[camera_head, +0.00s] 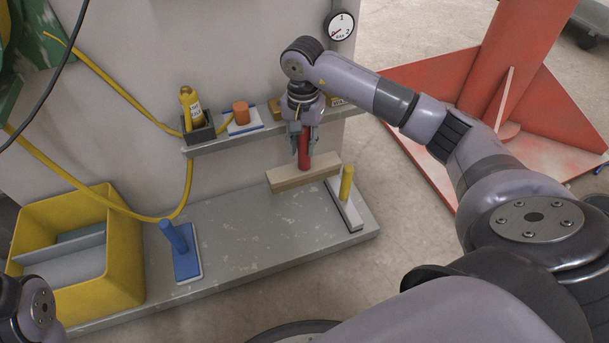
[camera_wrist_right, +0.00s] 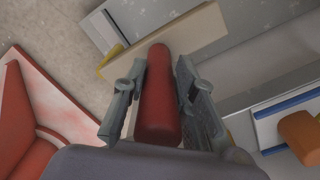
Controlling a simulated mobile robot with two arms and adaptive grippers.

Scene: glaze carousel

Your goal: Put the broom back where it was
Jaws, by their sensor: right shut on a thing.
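The broom has a red handle (camera_head: 304,150) and a long pale wooden head (camera_head: 290,178). I take this red-handled tool to be the broom. My right gripper (camera_head: 304,142) points down and is shut on the upper part of the red handle. In the right wrist view the handle (camera_wrist_right: 159,95) lies between the two fingers, with the wooden head (camera_wrist_right: 170,38) beyond it. The broom is roughly upright over the back of the lower grey bench (camera_head: 240,225), below the upper shelf. I cannot tell whether its head touches the bench. My left gripper is not in view.
A yellow-handled tool (camera_head: 346,185) stands just right of the broom head. A blue-handled tool (camera_head: 181,252) stands left on the bench, beside a yellow bin (camera_head: 125,245). The upper shelf (camera_head: 235,139) holds a yellow bottle (camera_head: 190,108) and an orange-knobbed tool (camera_head: 241,113). Bench between is clear.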

